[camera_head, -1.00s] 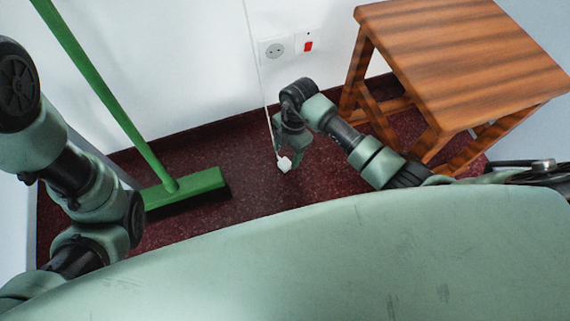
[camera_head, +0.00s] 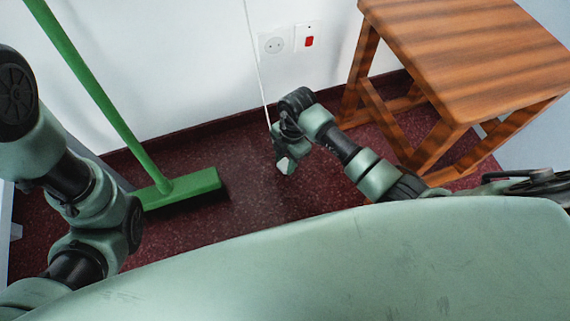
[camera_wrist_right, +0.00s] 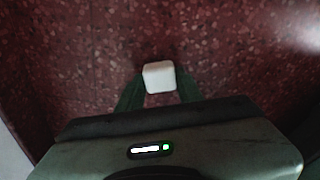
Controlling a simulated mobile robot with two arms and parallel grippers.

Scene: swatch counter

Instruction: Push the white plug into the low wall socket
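The white plug (camera_head: 282,165) is a small block at the fingertips of my right gripper (camera_head: 286,160), low in front of the wall. In the right wrist view the plug (camera_wrist_right: 159,76) sits between the two green fingers of the right gripper (camera_wrist_right: 160,90), which look shut on its sides. A thin white cord (camera_head: 257,65) comes down from above to this gripper; where it joins the plug is hidden. The wall socket (camera_head: 274,44) is a round outlet in a white plate, above and behind the gripper, and empty. My left arm shows at the left; its gripper is out of view.
A switch with a red rocker (camera_head: 309,41) is right of the socket. A wooden stool (camera_head: 465,45) stands on the right, close to my right arm. A green broom (camera_head: 180,190) leans at the left, its head on the dark red floor (camera_head: 240,160). Floor between them is clear.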

